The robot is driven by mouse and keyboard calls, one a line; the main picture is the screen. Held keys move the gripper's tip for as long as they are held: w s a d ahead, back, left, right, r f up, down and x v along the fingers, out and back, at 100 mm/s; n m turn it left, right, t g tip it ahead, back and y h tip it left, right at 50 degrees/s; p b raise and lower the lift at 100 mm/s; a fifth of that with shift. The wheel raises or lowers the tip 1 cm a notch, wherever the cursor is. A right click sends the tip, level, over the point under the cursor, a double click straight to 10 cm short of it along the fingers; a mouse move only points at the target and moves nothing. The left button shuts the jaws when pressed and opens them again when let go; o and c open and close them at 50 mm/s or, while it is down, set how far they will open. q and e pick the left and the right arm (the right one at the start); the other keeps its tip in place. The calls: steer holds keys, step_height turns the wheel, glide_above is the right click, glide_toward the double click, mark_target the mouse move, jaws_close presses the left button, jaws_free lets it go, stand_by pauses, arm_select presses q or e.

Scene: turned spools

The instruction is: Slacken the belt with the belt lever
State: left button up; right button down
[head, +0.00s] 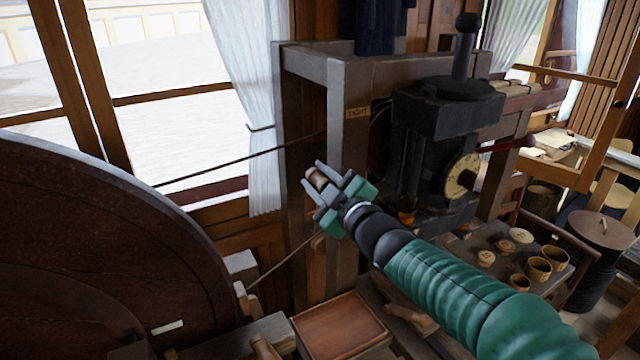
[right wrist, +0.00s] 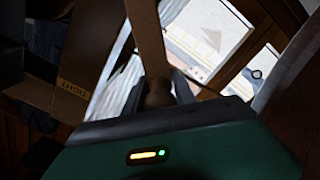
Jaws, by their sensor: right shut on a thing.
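My right gripper (head: 313,175) is shut on a brown wooden knob, the handle end of the belt lever (head: 319,181), in front of the grey wooden frame. In the right wrist view the lever's knob (right wrist: 158,94) sits between the fingers, with a wooden bar running up from it. In the head view the rest of the lever is hidden or hard to make out. The belt (head: 240,162) is a thin cord running from the big dark wheel (head: 110,230) toward the machine; a lower strand (head: 285,262) also shows. My left gripper is not in view.
A dark machine with a dial (head: 462,176) stands behind my right arm. A shallow wooden tray (head: 338,328) lies below, and small round pots (head: 540,266) stand at right.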

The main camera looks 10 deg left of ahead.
steer(key=shift+a+f, duration=0.1)
steer(key=shift+f, duration=0.35)
steer(key=c, duration=1.3)
jaws_free()
steer(key=shift+s, duration=0.1)
steer(key=shift+o, duration=1.3)
steer(key=shift+s+r, duration=0.15)
steer(key=shift+r, duration=0.1)
steer(key=shift+s+d, duration=0.25)
steer(key=shift+d, duration=0.05)
steer(key=b+v, duration=0.2)
steer(key=v, duration=1.4)
